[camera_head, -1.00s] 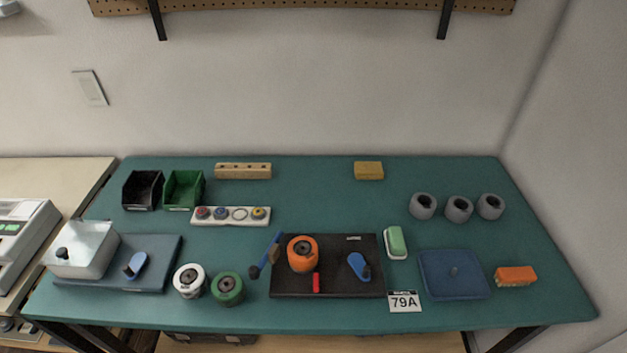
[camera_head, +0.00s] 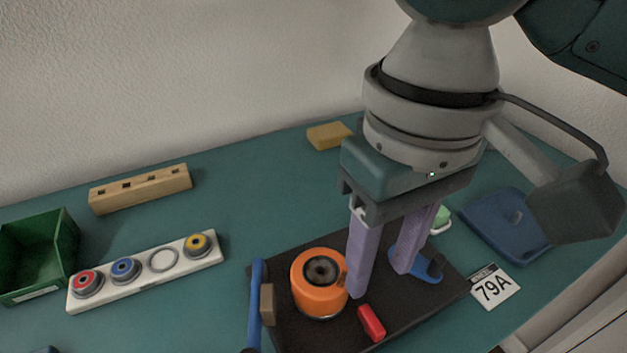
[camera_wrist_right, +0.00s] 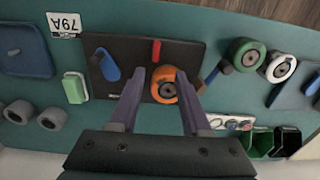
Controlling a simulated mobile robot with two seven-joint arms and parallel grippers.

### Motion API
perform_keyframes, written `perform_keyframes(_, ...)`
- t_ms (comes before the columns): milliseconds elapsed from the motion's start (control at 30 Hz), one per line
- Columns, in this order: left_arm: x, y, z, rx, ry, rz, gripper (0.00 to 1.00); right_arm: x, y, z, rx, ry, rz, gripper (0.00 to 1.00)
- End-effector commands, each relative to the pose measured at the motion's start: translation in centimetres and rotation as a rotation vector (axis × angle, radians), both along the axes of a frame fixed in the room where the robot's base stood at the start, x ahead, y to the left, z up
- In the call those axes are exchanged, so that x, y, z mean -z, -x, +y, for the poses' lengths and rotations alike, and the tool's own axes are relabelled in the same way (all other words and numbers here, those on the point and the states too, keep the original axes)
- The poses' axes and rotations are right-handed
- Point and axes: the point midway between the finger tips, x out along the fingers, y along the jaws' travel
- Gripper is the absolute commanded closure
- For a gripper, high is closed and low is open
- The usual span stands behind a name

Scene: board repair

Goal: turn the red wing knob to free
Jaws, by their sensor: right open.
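The red wing knob (camera_head: 371,323) sits on the black board (camera_head: 405,321), near its front edge and beside the orange round part (camera_head: 318,285). It also shows in the right wrist view (camera_wrist_right: 156,50), beyond the fingertips. My right gripper (camera_head: 381,280) is open and empty, with its two purple fingers pointing down over the board. In the head view it is just behind and to the right of the red knob, apart from it. One finger covers part of the view of the orange part's right side. My left gripper is not in view.
A blue wing-shaped part (camera_head: 418,270) is on the board behind the right finger. A blue-handled tool (camera_head: 256,305) lies at the board's left edge. A white strip with coloured buttons (camera_head: 140,276) lies left. A 79A label (camera_head: 495,288) is to the right.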

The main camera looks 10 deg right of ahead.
Motion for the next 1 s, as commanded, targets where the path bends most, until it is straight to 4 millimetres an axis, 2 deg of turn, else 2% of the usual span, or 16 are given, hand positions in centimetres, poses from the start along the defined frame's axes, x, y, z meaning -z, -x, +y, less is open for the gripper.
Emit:
perform_keyframes(33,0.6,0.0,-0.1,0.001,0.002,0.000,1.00,0.5,-0.2,-0.3,0.008,0.013,0.002,0.53)
perform_keyframes(167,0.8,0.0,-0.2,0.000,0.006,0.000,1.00,1.5,-0.3,-0.4,0.013,0.018,0.005,0.53)
perform_keyframes(400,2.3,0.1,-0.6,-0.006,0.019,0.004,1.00,6.1,-0.2,-0.4,0.011,0.018,0.004,0.53)
perform_keyframes(600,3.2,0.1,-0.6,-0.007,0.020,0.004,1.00,9.0,-0.3,-0.3,0.010,0.015,0.002,0.53)
perform_keyframes(733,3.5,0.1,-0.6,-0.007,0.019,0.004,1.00,9.9,-0.3,-0.3,0.009,0.015,0.001,0.53)
perform_keyframes(1000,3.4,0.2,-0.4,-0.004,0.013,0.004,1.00,10.0,-0.3,-0.3,0.008,0.014,0.000,0.53)
